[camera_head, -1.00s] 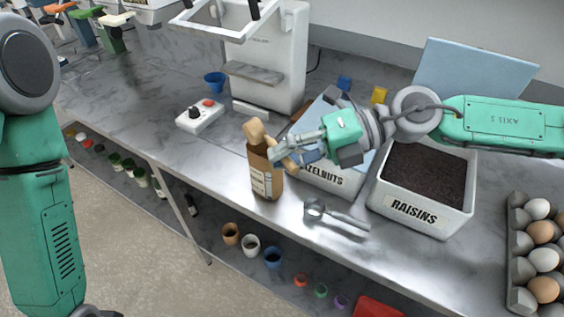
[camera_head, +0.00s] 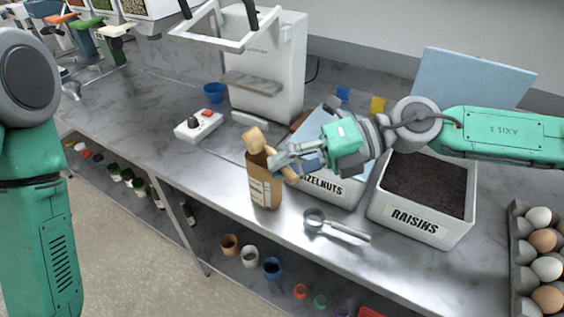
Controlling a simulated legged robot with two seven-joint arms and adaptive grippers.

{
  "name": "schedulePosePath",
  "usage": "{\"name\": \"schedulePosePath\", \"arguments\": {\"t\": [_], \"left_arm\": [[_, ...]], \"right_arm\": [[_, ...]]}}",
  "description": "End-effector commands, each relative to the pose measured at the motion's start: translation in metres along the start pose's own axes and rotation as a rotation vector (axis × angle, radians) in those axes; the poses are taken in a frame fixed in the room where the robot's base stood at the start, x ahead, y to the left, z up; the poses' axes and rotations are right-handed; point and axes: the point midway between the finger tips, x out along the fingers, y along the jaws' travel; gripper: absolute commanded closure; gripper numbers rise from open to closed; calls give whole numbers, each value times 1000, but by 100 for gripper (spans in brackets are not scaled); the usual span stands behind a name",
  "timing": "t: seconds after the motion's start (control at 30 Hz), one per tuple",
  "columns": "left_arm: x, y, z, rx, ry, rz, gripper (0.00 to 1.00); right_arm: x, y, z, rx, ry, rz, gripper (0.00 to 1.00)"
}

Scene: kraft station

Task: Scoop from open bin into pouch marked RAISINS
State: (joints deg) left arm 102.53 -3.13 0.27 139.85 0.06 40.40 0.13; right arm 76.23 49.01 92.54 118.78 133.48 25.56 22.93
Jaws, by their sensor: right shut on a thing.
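An open white bin marked RAISINS (camera_head: 418,224), full of dark contents, stands on the right of the steel counter. A metal scoop (camera_head: 337,227) lies on the counter in front of the bins, with no gripper at it. A brown kraft pouch (camera_head: 262,186) stands upright at the counter's front, left of the bins. Its label is too small to read, and tan pieces show at its top. My right gripper (camera_head: 280,160) reaches in from the right and is shut at the pouch's upper part. Its fingers partly hide the contact. My left gripper is out of view.
A bin marked HAZELNUTS (camera_head: 335,187) with a blue lid stands behind my right gripper. An egg tray (camera_head: 522,260) is at the far right. A white machine (camera_head: 265,75) and a control box (camera_head: 198,125) stand behind.

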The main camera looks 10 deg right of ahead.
Motion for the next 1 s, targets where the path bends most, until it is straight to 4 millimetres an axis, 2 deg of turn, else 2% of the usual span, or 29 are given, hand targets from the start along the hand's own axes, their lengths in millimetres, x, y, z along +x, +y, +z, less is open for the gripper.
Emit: {"name": "schedulePosePath", "arguments": {"t": [0.17, 0.6, 1.0], "left_arm": [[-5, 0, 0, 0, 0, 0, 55], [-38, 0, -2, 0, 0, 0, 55], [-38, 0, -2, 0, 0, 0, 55]], "right_arm": [[-2, 6, 1, -1, 0, 0, 100], [-14, 47, 7, -2, 0, 0, 100], [-14, 48, 7, -1, 0, 0, 100]]}}
